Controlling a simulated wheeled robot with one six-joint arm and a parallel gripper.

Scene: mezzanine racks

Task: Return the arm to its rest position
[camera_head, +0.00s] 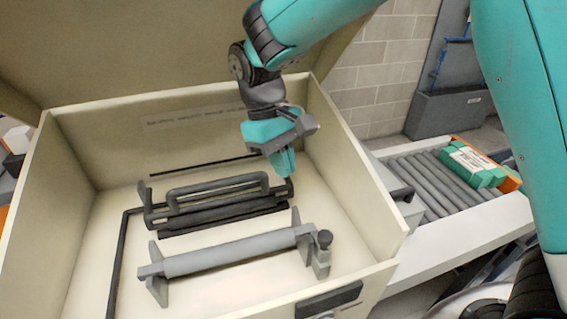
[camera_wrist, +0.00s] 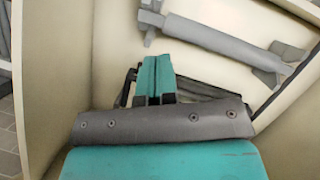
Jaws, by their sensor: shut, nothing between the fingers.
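My gripper (camera_head: 285,163) hangs from my teal and black arm, inside the upper right part of an open cream box (camera_head: 346,236). Its teal fingers point down and are shut with nothing between them. In the wrist view the closed fingers (camera_wrist: 157,78) stand side by side. Just left of and below the fingertips in the head view is a dark handle-like bar frame (camera_head: 218,189). My fingers partly cover this frame in the wrist view. Whether they touch it I cannot tell.
A grey roller on brackets (camera_head: 230,250) lies in the box's front; it also shows in the wrist view (camera_wrist: 205,34). The box's lid (camera_head: 130,50) stands raised behind. Right of the box, a roller conveyor (camera_head: 432,182) carries green and white packages (camera_head: 474,164).

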